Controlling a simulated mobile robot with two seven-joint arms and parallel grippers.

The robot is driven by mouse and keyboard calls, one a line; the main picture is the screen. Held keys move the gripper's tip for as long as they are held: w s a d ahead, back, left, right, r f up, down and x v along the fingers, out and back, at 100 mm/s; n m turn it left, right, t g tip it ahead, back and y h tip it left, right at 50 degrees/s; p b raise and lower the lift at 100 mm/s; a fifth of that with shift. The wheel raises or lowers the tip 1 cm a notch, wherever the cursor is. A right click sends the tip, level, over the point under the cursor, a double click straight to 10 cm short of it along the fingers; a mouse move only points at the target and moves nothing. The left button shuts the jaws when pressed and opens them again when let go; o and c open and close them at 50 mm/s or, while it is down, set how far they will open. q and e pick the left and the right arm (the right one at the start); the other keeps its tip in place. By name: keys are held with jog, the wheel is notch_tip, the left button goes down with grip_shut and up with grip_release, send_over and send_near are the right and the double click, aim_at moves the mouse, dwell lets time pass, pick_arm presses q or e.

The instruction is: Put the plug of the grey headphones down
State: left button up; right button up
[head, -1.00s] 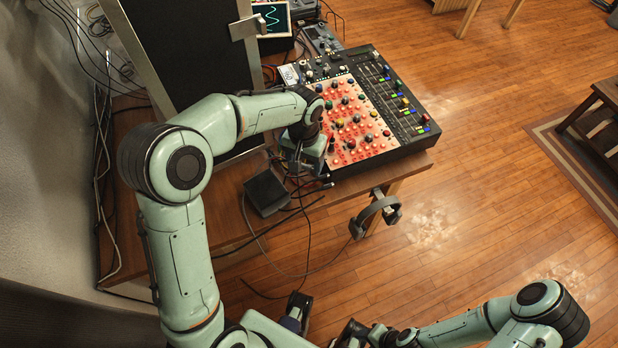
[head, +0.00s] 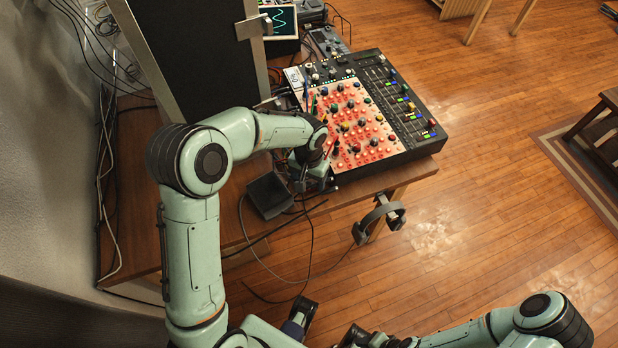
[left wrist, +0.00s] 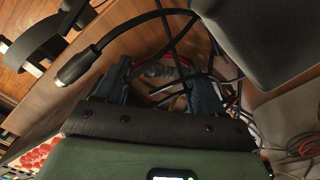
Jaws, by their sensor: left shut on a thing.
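My left gripper (head: 312,182) is low over the table (head: 352,184), between the mixer and a black box. The left wrist view shows its two fingers (left wrist: 160,88) on either side of a small greyish piece (left wrist: 154,68). I take this for the plug of the grey headphones, but cables and shadow partly hide it. The grey headphones (head: 380,216) hang at the table's front edge and show at the upper left of the left wrist view (left wrist: 36,42). My right gripper (head: 350,338) is at the bottom edge of the head view; its fingers are not clear.
The mixer (head: 415,133) with coloured knobs stands right of my left gripper. The black box (head: 268,196) is to its left. A black cable with a silver-tipped connector (left wrist: 75,67) lies close by. Loose cables hang over the front edge. Little bare tabletop shows between mixer and edge.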

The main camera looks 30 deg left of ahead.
aim_at(309, 183)
pick_arm(q)
jog(key=shift+f, duration=0.35)
jog(key=o, duration=1)
jog(key=shift+r, duration=0.25)
notch_tip(309, 183, up, 13)
jog(key=shift+f+p, duration=0.1)
jog(key=shift+p, duration=0.8)
